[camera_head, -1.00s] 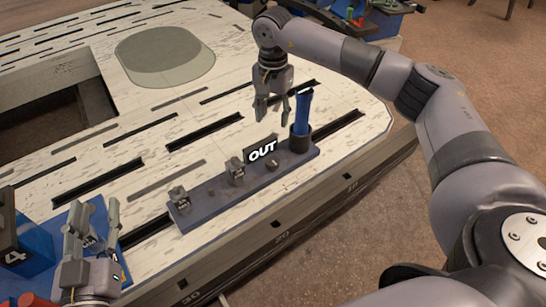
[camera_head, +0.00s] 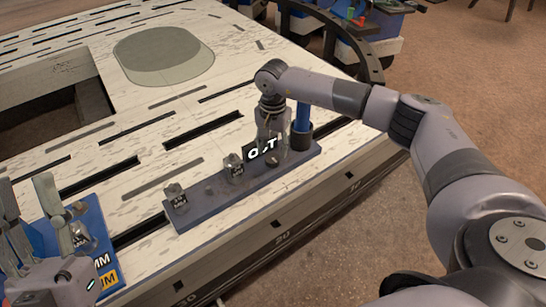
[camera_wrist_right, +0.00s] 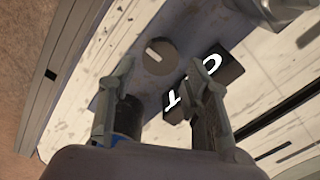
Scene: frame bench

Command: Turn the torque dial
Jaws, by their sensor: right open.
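In the right wrist view the torque dial (camera_wrist_right: 160,57), a round grey knob with a white line, sits on the blue-grey strip (camera_wrist_right: 110,45). My right gripper (camera_wrist_right: 161,74) is open and empty above the strip, with the dial between and just beyond its fingertips. I see no contact with the dial. In the head view my right gripper (camera_head: 277,145) hangs low over the strip's right part and hides most of the dial. My left gripper (camera_head: 30,205) is at the lower left, its fingers apart, near a blue tray (camera_head: 95,245).
A blue-handled tool (camera_head: 303,115) stands in a dark cup (camera_head: 300,140) at the strip's right end. Small grey fittings (camera_head: 175,193) stand to the left.

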